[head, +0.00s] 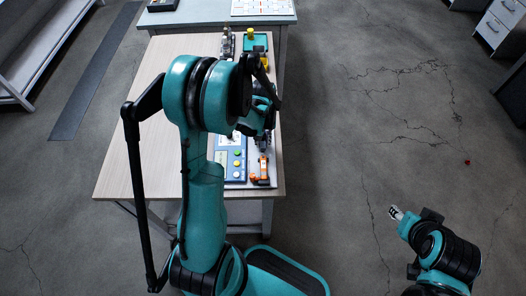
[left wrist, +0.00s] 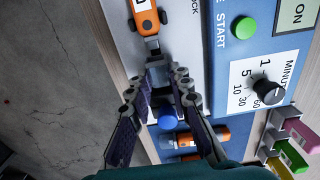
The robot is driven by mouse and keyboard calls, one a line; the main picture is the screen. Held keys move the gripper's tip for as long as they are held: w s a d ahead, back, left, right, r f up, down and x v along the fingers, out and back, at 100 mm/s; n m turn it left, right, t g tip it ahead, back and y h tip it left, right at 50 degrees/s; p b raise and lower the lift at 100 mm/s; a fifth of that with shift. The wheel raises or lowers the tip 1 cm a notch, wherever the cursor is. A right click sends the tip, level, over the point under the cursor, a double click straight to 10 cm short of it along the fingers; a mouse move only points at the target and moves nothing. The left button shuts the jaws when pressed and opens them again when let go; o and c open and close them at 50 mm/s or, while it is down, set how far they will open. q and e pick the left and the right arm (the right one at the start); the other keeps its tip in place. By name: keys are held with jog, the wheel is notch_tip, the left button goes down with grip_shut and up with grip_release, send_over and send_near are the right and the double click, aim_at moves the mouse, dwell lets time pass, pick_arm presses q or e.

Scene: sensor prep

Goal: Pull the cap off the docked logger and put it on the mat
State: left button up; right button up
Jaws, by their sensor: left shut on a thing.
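The docked logger, orange with a black end, lies at the near right of the table in the head view (head: 261,172) and at the top of the left wrist view (left wrist: 145,16). A metal tip extends from it toward my left gripper (left wrist: 158,78). That gripper is shut on the dark grey-blue cap (left wrist: 158,73), in line with the tip; I cannot tell whether they still touch. A blue round piece (left wrist: 168,119) shows between the fingers. In the head view my left arm hides much of the gripper. My right gripper (head: 396,213) hangs over the floor. I cannot identify the mat for certain.
A blue panel (left wrist: 235,65) with a green button and a dial lies beside the logger. Another orange unit (left wrist: 197,138) lies below the gripper in the wrist view. A green tray (head: 262,47) and other items stand at the table's far right. The table's left side is clear.

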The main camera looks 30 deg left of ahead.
aim_at(263, 143)
pick_arm(q)
jog(key=shift+r+p, duration=1.5)
jog(key=shift+r, duration=0.85)
